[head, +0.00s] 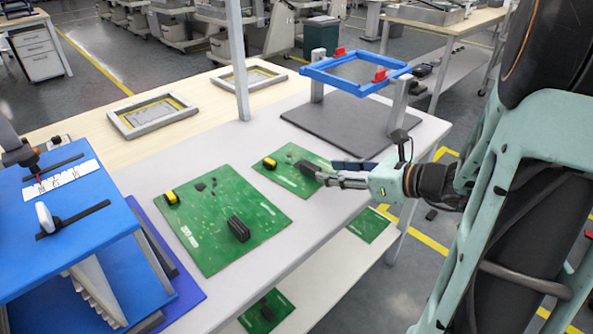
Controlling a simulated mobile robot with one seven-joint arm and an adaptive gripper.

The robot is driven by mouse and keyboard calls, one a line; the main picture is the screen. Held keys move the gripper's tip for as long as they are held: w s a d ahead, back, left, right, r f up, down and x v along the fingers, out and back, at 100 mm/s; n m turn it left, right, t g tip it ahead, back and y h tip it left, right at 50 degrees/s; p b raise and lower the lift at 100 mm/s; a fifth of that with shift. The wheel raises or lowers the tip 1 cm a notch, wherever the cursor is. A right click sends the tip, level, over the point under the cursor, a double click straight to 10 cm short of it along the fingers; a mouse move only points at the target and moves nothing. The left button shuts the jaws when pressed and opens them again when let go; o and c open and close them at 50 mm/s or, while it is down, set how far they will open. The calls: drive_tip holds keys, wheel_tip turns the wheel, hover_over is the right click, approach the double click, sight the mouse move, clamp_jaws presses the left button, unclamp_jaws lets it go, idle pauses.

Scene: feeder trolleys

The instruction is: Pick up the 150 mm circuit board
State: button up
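Two green circuit boards lie flat on the light table. The larger board (222,204) is nearer, with a yellow part at one corner and a black finned block on it. The smaller board (283,166) lies behind it to the right, also with a yellow part (269,163) and a black block (311,169). I cannot read which is 150 mm. My gripper (326,171) reaches in from the right, low over the right side of the smaller board, its fingertips beside the black block. The fingers look apart. Whether they touch the block cannot be told, and they hide part of the board's right edge.
A blue frame with red clamps (358,73) stands on posts over a dark plate (345,124) behind my gripper. A blue fixture (60,225) stands at the left. A grey upright (238,60) rises mid-table. Empty-looking frames (126,128) lie behind. More boards (368,226) lie on the lower shelf.

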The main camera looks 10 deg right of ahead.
sight(319, 170)
drive_tip(key=b+x, duration=0.2)
drive_tip(key=x, duration=0.3)
drive_tip(key=shift+w+a+f, duration=0.1)
drive_tip(key=shift+f, duration=0.05)
clamp_jaws()
